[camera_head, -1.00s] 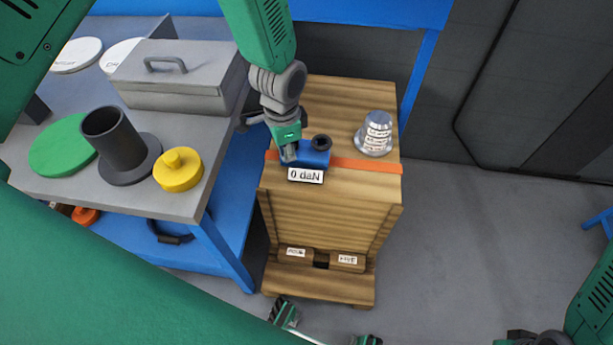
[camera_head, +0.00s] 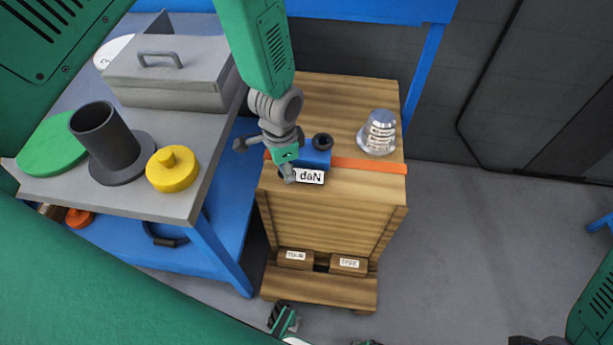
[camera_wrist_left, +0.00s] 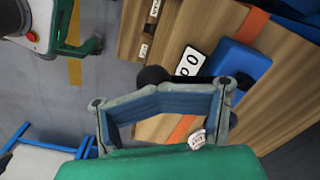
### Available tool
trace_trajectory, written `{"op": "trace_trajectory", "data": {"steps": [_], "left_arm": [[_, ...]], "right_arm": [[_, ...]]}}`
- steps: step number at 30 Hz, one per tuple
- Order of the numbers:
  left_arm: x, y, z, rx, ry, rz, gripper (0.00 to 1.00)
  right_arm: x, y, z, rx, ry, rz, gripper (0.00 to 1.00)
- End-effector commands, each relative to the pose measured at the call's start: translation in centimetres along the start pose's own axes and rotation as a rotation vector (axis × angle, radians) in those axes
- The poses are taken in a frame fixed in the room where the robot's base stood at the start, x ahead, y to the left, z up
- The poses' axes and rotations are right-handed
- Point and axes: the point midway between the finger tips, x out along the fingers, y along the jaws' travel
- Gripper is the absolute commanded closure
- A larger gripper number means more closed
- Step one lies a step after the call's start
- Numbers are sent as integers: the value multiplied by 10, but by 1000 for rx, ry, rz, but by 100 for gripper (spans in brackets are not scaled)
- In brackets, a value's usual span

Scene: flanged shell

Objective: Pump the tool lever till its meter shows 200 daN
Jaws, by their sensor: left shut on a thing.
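The blue tool (camera_head: 316,157) sits on top of the wooden crate, with a dark round fitting (camera_head: 322,142) on it. Its white meter label (camera_head: 311,177) shows "daN" in the head view, with the digit hidden behind my gripper. In the left wrist view the meter (camera_wrist_left: 190,62) reads 0, and the tool's blue body (camera_wrist_left: 238,68) lies beside it. My left gripper (camera_head: 288,166) is at the left end of the tool, shut on the tool lever, which its fingers mostly hide. A dark round knob (camera_wrist_left: 152,78) shows just beyond the fingers in the wrist view.
The wooden crate (camera_head: 333,215) carries an orange strap (camera_head: 380,166) and a silver labelled cone (camera_head: 378,132). At left, a grey table (camera_head: 130,200) holds a grey toolbox (camera_head: 170,75), a dark flanged tube (camera_head: 110,140) and a yellow knob (camera_head: 172,170). The floor at right is clear.

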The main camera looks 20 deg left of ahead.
Motion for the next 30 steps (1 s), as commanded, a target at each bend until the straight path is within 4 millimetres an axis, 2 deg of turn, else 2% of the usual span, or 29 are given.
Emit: {"op": "trace_trajectory", "data": {"steps": [8, 12, 30], "left_arm": [[16, 8, 2, 2, -5, 0, 100], [12, 9, 2, 2, -4, 1, 100], [-58, 9, 2, 3, -4, 2, 100]], "right_arm": [[10, 0, 1, 0, 0, 0, 100], [6, 0, 0, 0, 0, 0, 100], [-56, 0, -3, 0, 0, 0, 100]]}}
